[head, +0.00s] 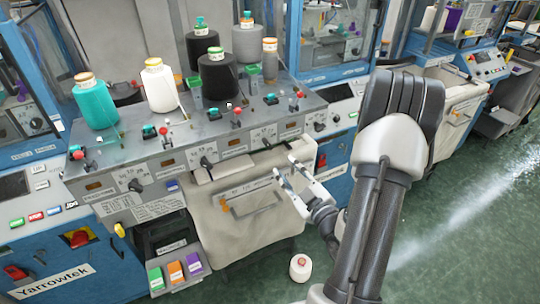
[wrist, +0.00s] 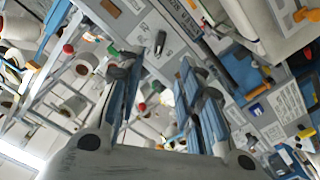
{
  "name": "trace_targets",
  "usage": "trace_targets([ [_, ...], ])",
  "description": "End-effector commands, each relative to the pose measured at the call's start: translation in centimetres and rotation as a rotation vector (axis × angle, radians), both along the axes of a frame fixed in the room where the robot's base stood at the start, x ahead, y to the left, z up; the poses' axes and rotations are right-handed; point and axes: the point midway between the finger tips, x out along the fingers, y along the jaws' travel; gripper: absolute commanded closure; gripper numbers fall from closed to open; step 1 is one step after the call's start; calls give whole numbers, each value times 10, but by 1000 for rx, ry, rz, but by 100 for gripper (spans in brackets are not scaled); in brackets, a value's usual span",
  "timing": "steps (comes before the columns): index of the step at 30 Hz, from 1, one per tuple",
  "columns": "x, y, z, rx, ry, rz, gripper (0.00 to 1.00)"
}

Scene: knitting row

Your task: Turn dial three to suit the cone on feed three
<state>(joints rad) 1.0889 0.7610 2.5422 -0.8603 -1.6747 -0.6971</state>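Along the machine's front panel in the head view are dark dials: one at the left (head: 135,185), one further right (head: 205,162) and a third along (head: 267,142). Their numbers and settings are too small to read. Cones stand on the top: a teal cone (head: 95,103), a white cone (head: 160,88), a black cone (head: 217,78) and a thin brown-grey one (head: 270,64). Which feed each belongs to is not legible. My gripper (head: 285,169) is open and empty, in front of the panel's right part, below the third dial and apart from it. Its spread fingers (wrist: 160,72) also show in the wrist view.
A black cone (head: 201,44) and a grey cone (head: 246,42) stand further back. Red-topped knobs (head: 238,112) rise from the top. A cream cover with a handle (head: 245,212) hangs below the panel. A white cone (head: 299,267) lies on the open green floor.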

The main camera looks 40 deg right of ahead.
Motion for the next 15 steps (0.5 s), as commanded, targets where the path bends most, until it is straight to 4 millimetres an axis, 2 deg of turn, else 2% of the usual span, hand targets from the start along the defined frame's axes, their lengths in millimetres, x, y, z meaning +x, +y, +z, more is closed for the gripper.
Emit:
trace_targets([
  [2,9,-1,-3,-5,-5,2,66],
  [15,35,-7,-3,-3,-6,1,66],
])
